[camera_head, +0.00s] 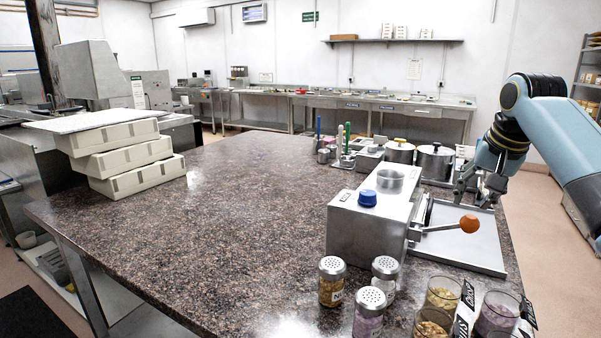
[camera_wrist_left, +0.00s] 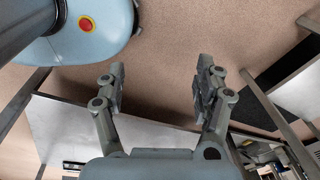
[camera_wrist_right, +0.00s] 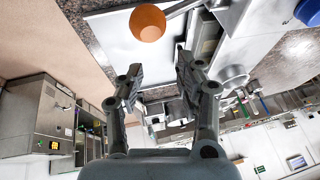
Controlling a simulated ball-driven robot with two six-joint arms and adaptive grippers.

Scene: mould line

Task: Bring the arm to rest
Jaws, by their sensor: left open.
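My right gripper (camera_head: 474,191) hangs at the right edge of the stone-topped table, above the far end of a metal tray (camera_head: 470,253). In the right wrist view its two fingers (camera_wrist_right: 158,64) stand apart with nothing between them. The orange ball knob (camera_head: 469,224) of a lever lies near it; the knob also shows in the right wrist view (camera_wrist_right: 148,23), apart from the fingers. My left gripper is outside the head view. In the left wrist view its fingers (camera_wrist_left: 161,66) are wide apart and empty, with floor behind them.
A metal box machine (camera_head: 368,229) with a blue knob (camera_head: 368,198) stands beside the tray. Shaker jars (camera_head: 332,281) and glasses (camera_head: 443,293) stand at the front. Pots (camera_head: 434,162) stand behind. Stacked pale boxes (camera_head: 137,176) sit at the left. The table's middle (camera_head: 230,220) is clear.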

